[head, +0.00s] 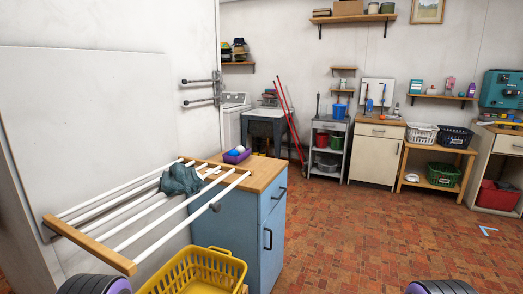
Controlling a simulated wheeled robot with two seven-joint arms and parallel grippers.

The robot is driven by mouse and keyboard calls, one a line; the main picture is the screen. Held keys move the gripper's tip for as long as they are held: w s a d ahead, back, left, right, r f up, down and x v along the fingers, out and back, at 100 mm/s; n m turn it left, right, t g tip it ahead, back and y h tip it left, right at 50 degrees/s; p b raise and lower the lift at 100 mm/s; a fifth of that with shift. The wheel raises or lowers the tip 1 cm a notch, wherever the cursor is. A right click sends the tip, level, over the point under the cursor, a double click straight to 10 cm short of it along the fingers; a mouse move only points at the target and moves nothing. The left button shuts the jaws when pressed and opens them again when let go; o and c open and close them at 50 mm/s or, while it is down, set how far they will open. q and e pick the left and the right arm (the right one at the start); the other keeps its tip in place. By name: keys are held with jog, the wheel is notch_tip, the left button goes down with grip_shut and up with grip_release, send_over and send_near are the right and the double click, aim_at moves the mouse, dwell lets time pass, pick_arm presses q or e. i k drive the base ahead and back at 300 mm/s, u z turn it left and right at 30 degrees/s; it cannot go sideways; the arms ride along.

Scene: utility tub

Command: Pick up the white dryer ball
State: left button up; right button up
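A small purple tub (232,158) stands on the wooden top of the blue cabinet, near its back edge. A small pale rounded thing (240,149) shows in the tub, white with some blue beside it. It may be the white dryer ball, but it is too small to be sure. Another small white thing (411,177) sits on the lower shelf of the wooden bench at the right, and I cannot tell what it is. Neither of my grippers is in view; only dark and purple parts of my arms show at the bottom edge.
A wall drying rack (125,265) with a dark green cloth (181,180) reaches out beside the blue cabinet (238,235). A yellow basket (205,272) stands in front. A sink (265,113), carts and benches line the back wall. The brick floor (345,235) is clear at centre-right.

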aim_at(241, 149)
jog(key=z, duration=1.2)
jog(key=i, duration=3.8)
jog(key=u, duration=3.9)
